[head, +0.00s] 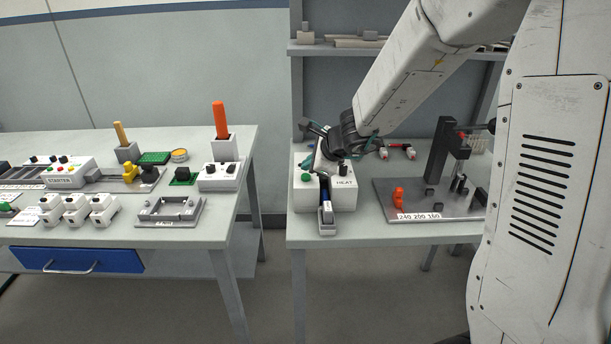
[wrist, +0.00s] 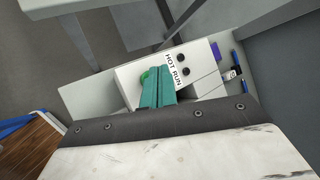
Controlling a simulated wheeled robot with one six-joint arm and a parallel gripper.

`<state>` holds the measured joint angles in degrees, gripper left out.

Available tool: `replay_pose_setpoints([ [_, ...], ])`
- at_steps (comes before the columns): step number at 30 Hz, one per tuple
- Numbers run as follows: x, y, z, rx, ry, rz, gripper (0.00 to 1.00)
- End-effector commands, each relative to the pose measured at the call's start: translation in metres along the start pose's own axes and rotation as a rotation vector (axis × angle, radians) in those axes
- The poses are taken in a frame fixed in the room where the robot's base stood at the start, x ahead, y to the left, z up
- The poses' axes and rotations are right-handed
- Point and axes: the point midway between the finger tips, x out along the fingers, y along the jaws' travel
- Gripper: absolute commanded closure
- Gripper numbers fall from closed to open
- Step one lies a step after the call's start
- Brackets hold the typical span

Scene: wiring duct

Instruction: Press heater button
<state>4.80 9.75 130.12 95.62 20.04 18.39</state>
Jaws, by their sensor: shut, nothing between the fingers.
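The heater box (head: 340,196) is a white box marked HEAT on the right bench in the head view. A round green button (head: 305,178) sits on its left part. My gripper (head: 307,163) is over the box, its teal fingers just behind and above the green button. In the wrist view, the shut, empty teal fingers (wrist: 155,84) reach over the white box (wrist: 204,66) marked HOT RUN. The green button (wrist: 145,77) shows beside the fingertips, partly hidden by them. I cannot tell whether the fingers touch it.
A fixture with a dark post (head: 437,150) and an orange piece (head: 398,198) stands right of the box. The left bench (head: 225,225) is apart, across a gap, holding several devices. A shelf (head: 330,48) hangs behind.

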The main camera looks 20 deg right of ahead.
Motion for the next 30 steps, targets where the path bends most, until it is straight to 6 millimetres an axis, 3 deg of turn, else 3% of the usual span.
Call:
replay_pose_setpoints([
  [30, 0.0079, 0.006, -0.0058, 0.0, 0.0, 0.0, 1.0],
])
